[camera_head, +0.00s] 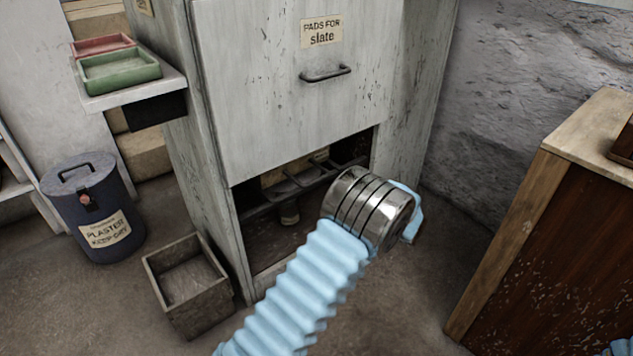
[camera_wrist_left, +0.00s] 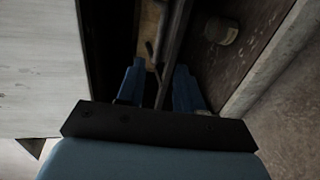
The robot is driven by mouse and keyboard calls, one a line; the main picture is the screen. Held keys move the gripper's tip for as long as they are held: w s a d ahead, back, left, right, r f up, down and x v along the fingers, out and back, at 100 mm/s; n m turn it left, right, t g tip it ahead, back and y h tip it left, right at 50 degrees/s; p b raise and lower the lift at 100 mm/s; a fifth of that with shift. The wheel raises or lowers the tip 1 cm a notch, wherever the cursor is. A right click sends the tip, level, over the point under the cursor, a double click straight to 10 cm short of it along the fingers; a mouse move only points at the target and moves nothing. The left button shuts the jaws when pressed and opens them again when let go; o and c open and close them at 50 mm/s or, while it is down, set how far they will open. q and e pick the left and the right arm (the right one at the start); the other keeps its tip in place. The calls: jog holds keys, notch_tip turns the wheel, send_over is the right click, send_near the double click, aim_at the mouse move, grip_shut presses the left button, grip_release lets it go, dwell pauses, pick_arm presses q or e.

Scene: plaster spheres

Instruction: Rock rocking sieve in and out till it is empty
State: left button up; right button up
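Dark bars (camera_head: 315,178), seemingly part of the rocking sieve, span the open lower bay of the grey cabinet (camera_head: 280,95). Whether anything lies in the sieve cannot be seen. My left arm reaches to the bay's right side, and its metal wrist hides the gripper in the head view. In the left wrist view my left gripper (camera_wrist_left: 158,70) has its two blue fingers apart. A dark bar (camera_wrist_left: 174,45) runs between them, with gaps showing beside it. My right gripper is out of view; a scrap of blue sleeve shows at the bottom right corner.
A small pale round object (camera_head: 289,214) sits low in the bay, also in the wrist view (camera_wrist_left: 221,32). An open wooden box (camera_head: 186,285) and a plaster bin (camera_head: 92,210) stand left. A shelf holds red and green trays (camera_head: 118,72). A wooden cabinet (camera_head: 560,220) stands right.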

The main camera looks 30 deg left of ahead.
aim_at(317, 181)
pick_arm(q)
jog(key=b+x, duration=0.1)
jog(key=x, duration=1.1)
jog(key=shift+w+a, duration=0.2)
jog(key=shift+a, duration=0.15)
grip_shut()
